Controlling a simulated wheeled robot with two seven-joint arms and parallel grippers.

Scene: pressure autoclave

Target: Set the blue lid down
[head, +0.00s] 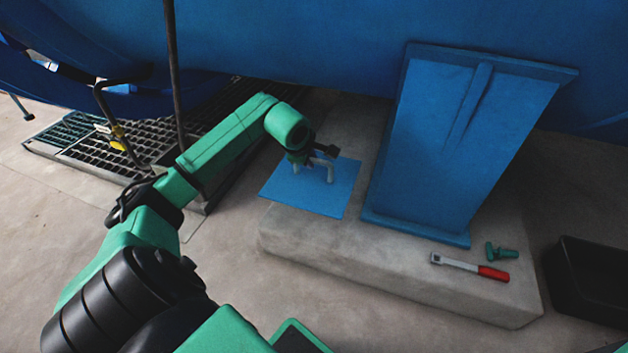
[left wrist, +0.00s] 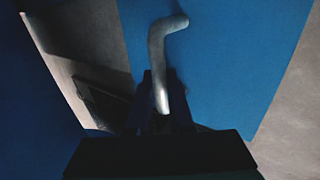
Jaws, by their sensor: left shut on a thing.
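The blue lid (head: 318,200) is a flat square plate with a grey bent handle (head: 329,172). My left gripper (head: 300,163) is shut on this handle, above the plate. In the left wrist view the handle (left wrist: 165,40) rises between the dark fingers (left wrist: 160,112), with the blue lid (left wrist: 225,80) behind it. The lid appears roughly level over the left part of the concrete plinth (head: 330,240). I cannot tell whether it touches the concrete. My right gripper is not in view.
A blue support leg (head: 455,150) stands on the plinth just right of the lid. A red-handled wrench (head: 470,267) and a small green part (head: 501,252) lie at the plinth's front right. A black bin (head: 590,285) is at far right. Floor grating (head: 130,145) lies left.

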